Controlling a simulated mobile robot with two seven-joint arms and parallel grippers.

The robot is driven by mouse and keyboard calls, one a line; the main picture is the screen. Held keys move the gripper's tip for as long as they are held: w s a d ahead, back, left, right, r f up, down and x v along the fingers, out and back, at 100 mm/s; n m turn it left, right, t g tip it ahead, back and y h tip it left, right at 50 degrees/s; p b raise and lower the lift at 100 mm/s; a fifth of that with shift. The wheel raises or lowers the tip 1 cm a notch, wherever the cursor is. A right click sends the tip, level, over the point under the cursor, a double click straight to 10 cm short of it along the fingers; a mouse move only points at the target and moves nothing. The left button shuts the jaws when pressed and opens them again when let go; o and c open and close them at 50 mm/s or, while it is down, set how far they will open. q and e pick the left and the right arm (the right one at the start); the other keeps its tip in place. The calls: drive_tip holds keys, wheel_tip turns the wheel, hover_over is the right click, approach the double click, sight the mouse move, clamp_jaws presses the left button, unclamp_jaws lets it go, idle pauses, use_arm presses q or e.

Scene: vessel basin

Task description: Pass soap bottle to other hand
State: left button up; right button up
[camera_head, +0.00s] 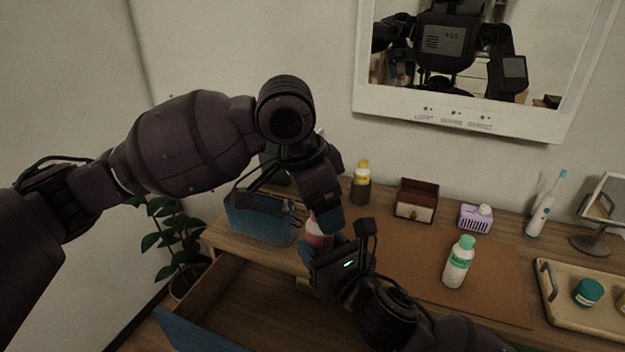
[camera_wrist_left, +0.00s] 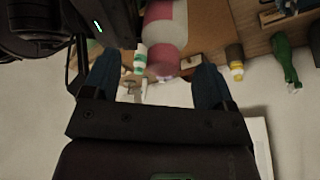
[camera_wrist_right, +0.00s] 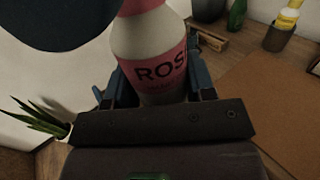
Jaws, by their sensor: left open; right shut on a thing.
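The soap bottle, pink and white with ROS legible on its label, shows large in the right wrist view (camera_wrist_right: 150,60). My right gripper (camera_head: 325,255) is shut on it, with a finger on each side.
A green-capped bottle (camera_head: 459,265) stands on the brown mat (camera_head: 405,285). A tray (camera_head: 560,305) lies at right. An open drawer (camera_head: 265,310) is below. A mirror (camera_head: 540,125) hangs above.

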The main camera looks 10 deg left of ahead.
sight(320, 240)
use_arm(q)
drive_tip(key=shift+x, duration=1.85)
drive_tip(key=c, duration=0.9)
drive_tip(key=shift+c, duration=0.9)
use_arm(e)
drive_tip(key=o, duration=1.1)
drive_tip(key=shift+s, duration=0.1)
